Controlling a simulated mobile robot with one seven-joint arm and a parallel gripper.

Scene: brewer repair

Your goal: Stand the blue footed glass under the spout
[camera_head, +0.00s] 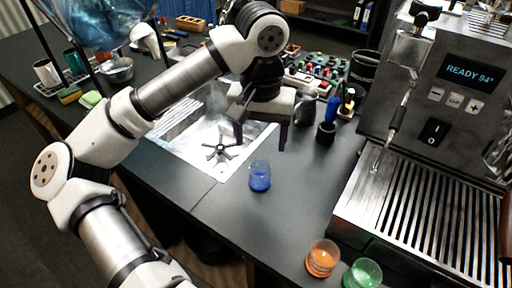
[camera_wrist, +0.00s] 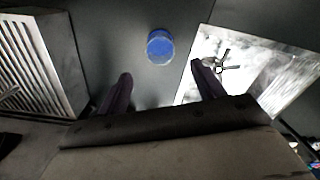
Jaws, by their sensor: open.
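The blue footed glass (camera_head: 260,176) stands upright on the dark counter (camera_head: 222,206), left of the coffee machine (camera_head: 432,90). It also shows in the wrist view (camera_wrist: 160,46), ahead of my fingertips and clear of them. My gripper (camera_head: 262,142) is open and empty above the counter, behind the glass in the head view; its two fingers also show in the wrist view (camera_wrist: 160,78). The machine's display reads "READY 94°". A thin steel wand (camera_head: 396,118) hangs at its left front, over the slatted drip tray (camera_head: 428,222). I cannot make out the coffee spout clearly.
An orange glass (camera_head: 322,258) and a green glass (camera_head: 363,274) stand at the counter's front, near the drip tray. Small tools and cups crowd the back. Counter between glass and tray is clear.

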